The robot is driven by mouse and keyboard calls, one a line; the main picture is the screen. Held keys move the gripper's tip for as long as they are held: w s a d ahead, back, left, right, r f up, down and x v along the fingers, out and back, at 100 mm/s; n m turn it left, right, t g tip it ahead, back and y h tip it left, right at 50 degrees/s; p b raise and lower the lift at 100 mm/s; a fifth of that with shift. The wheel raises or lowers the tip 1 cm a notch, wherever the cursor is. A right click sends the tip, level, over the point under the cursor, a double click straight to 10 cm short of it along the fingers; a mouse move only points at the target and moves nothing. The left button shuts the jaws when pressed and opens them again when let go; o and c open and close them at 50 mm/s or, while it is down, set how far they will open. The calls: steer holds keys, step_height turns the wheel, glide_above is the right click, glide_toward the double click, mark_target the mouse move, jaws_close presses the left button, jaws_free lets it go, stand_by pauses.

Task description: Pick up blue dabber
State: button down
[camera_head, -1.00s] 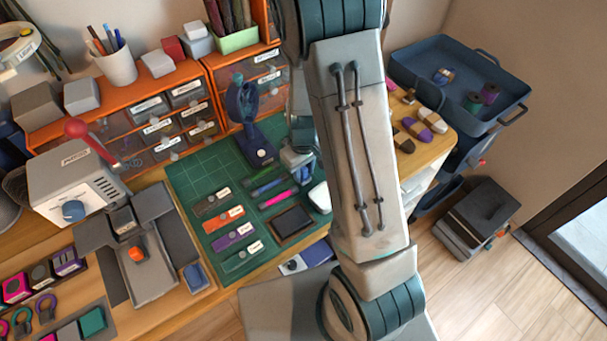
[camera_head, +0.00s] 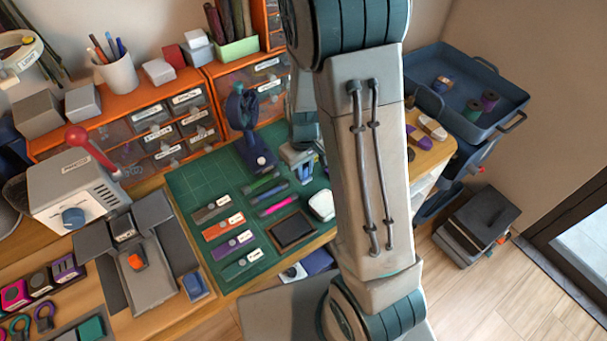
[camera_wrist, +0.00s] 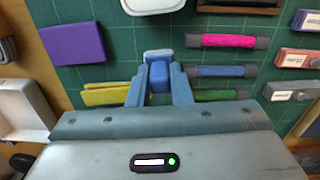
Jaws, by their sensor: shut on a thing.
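My gripper (camera_wrist: 158,88) is shut on a small blue block-like piece, which I take to be the blue dabber (camera_wrist: 158,76). It stands between the two blue fingers, with a paler blue-grey top end. In the head view my gripper (camera_head: 302,165) is over the right part of the green cutting mat (camera_head: 200,180), partly beside my arm, and the held piece is hard to make out there. The wrist view cannot settle whether the piece is clear of the mat.
Pink (camera_wrist: 227,41), blue (camera_wrist: 220,71) and green (camera_wrist: 215,95) sticks lie just right of the fingers. A purple block (camera_wrist: 75,45) and a yellow piece (camera_wrist: 105,95) are on the left. A white rounded object (camera_head: 322,205) and a dark pad (camera_head: 293,231) lie nearby.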

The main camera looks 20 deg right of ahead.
steer(key=s+d+r, duration=0.7)
steer(key=s, duration=0.2)
steer(key=shift+d+b, duration=0.15)
steer(key=shift+b, duration=0.15)
steer(key=shift+s, duration=0.1)
steer(key=c, duration=2)
jaws_free()
jaws_close()
